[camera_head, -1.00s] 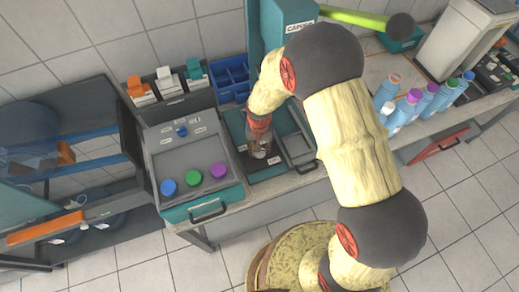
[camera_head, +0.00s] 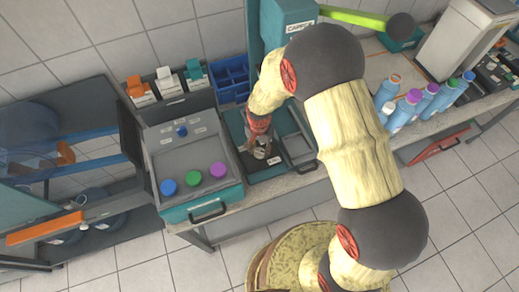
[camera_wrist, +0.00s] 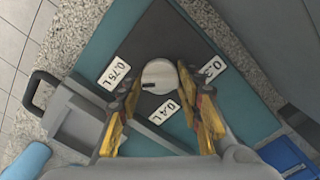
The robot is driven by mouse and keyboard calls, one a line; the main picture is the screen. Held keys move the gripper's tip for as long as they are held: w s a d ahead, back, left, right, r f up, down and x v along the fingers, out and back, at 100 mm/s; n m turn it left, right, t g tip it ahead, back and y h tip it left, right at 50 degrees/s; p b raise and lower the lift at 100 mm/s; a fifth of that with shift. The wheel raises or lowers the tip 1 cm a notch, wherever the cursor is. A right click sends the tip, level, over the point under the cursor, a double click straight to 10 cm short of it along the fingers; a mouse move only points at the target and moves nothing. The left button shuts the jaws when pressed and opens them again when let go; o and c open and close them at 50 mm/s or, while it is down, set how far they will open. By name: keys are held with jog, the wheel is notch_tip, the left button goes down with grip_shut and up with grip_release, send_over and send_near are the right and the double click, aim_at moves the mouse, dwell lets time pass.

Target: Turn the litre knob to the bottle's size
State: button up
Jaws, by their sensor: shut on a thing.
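The litre knob (camera_wrist: 161,72) is a pale round disc on a dark plate in the wrist view. A short black mark at its edge points left and slightly down, on the side of the 0.75 L label (camera_wrist: 118,73). The 0.4 L label (camera_wrist: 164,112) is below the knob, and a third label (camera_wrist: 214,68), partly hidden by a finger, is to the right. My gripper (camera_wrist: 161,92) is shut on the knob, with yellow and dark fingers at both sides. In the head view my gripper (camera_head: 260,143) points down at the same station, and its fingers mostly hide the knob.
Left of the station is a grey panel (camera_head: 193,152) with blue, green and purple buttons. A blue divided bin (camera_head: 231,77) stands behind. Several blue bottles with coloured caps (camera_head: 404,109) stand on the bench to the right. A green lever (camera_head: 352,16) extends from the capper.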

aim_at(259, 150)
jog(key=o, duration=1.2)
jog(key=shift+r, duration=0.1)
notch_tip(259, 150, up, 12)
dwell(0.5)
